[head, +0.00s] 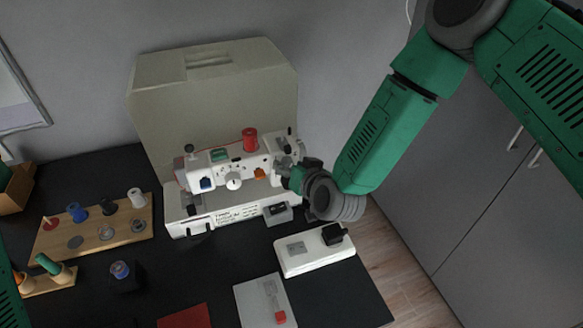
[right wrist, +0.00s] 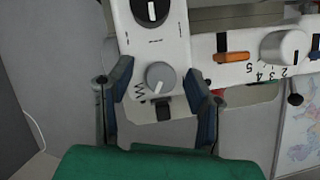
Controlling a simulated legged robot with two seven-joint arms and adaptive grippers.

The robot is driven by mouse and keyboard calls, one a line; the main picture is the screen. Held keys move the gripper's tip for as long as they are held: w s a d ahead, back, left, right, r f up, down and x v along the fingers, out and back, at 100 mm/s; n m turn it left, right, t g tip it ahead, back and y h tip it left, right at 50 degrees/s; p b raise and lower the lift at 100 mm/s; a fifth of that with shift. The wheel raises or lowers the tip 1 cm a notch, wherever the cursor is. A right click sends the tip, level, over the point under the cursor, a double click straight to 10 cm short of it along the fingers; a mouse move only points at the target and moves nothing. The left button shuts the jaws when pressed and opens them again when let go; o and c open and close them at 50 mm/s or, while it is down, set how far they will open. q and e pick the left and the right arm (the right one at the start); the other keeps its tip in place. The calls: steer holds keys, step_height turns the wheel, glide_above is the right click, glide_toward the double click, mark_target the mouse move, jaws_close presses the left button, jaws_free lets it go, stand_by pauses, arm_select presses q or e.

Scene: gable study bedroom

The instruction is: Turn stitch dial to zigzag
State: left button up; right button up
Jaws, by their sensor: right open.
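The white sewing machine (head: 225,206) stands on the dark table in front of its beige cover. In the right wrist view, a grey dial (right wrist: 160,76) sits on the machine's white end panel, with a zigzag mark at its lower left. In the head view, my right gripper (head: 293,177) is at the machine's right end and hides the dial there. My left gripper is out of view.
A black dial (right wrist: 150,10) and a white numbered dial (right wrist: 285,47) are near the grey one, with an orange lever (right wrist: 231,57) between. A white foot pedal (head: 313,253) lies in front. A wooden spool rack (head: 60,242) stands left. A red spool (head: 250,140) tops the machine.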

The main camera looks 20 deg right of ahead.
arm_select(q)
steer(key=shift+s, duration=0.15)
arm_select(e)
steer(key=shift+s+r, duration=0.15)
steer(key=shift+s, duration=0.1)
steer(key=v, duration=1.1)
steer(key=shift+s, duration=0.15)
steer(key=shift+d, duration=0.15)
